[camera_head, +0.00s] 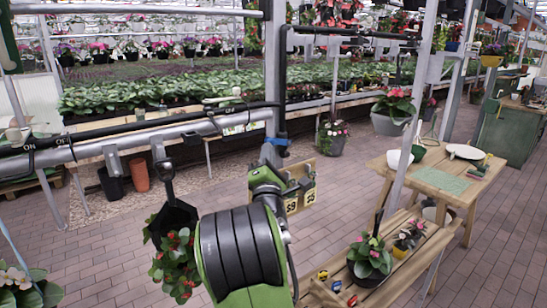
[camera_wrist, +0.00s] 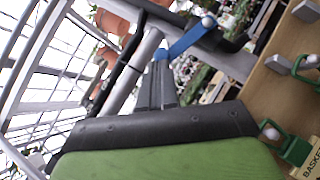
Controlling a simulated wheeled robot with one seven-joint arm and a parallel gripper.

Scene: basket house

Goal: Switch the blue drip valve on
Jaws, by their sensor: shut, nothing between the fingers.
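The blue drip valve shows in the wrist view as a blue lever (camera_wrist: 186,40) with a pale round knob at its upper right end, beside a dark pipe. My gripper (camera_wrist: 161,66) is shut and empty. Its grey fingertips are at the lower left end of the lever, and I cannot tell whether they touch it. In the head view my gripper (camera_head: 268,154) is mostly hidden behind my own arm. A blue part (camera_head: 280,142) shows on the upright black pipe just beyond it; I cannot tell whether it is the same valve.
A wooden board (camera_head: 301,186) with hooks and tags is close to the right of my gripper. A black hanging pot (camera_head: 172,220) is to the left. A wooden bench (camera_head: 415,262) with a potted plant is at lower right. Black-and-grey pipes (camera_head: 130,135) run across the left.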

